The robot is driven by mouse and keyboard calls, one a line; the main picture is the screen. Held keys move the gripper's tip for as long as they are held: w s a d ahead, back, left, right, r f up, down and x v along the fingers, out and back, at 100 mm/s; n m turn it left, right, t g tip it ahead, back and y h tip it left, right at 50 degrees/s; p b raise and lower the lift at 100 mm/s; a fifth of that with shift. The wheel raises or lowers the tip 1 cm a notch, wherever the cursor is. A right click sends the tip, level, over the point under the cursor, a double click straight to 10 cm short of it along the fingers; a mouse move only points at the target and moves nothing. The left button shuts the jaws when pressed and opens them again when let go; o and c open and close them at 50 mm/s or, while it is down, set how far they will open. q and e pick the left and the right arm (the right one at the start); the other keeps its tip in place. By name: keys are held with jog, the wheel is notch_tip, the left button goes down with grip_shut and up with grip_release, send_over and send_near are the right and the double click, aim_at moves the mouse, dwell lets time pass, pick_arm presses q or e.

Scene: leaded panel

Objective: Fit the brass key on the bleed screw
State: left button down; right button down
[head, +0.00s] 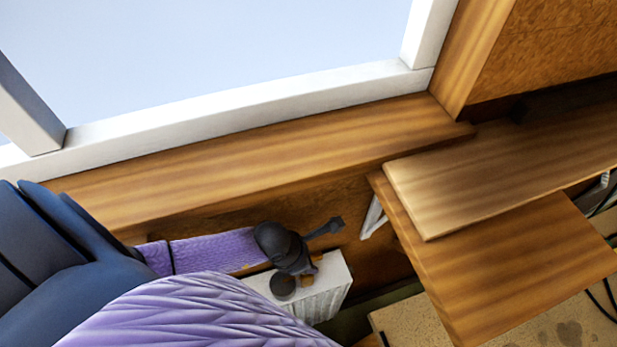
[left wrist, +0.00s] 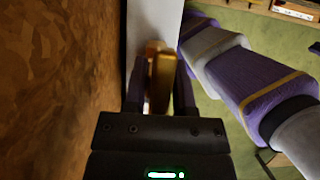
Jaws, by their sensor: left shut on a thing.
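My left gripper (head: 308,272) is low beside the end of a white radiator (head: 330,290), under the window sill. In the left wrist view its two dark fingers (left wrist: 160,88) are shut on the brass key (left wrist: 163,78), a golden piece standing between them. The key's far end is blurred against the pale radiator surface (left wrist: 150,25). I cannot make out the bleed screw, nor whether the key touches it. In the head view the gripper and wrist mostly hide the key. My right gripper is in neither view.
A wooden sill (head: 270,185) runs above the radiator, below a white window frame (head: 250,108). Wooden boards (head: 500,260) jut out at the right. In the left wrist view a brown wooden surface (left wrist: 55,80) is close on the left. Green floor (left wrist: 225,120) shows on the right.

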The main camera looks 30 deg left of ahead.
pick_arm(q)
jog(key=shift+f+b, duration=1)
jog(key=shift+f, duration=0.25)
jog(key=shift+c, duration=1.8)
grip_release()
jog(key=shift+d, duration=0.1)
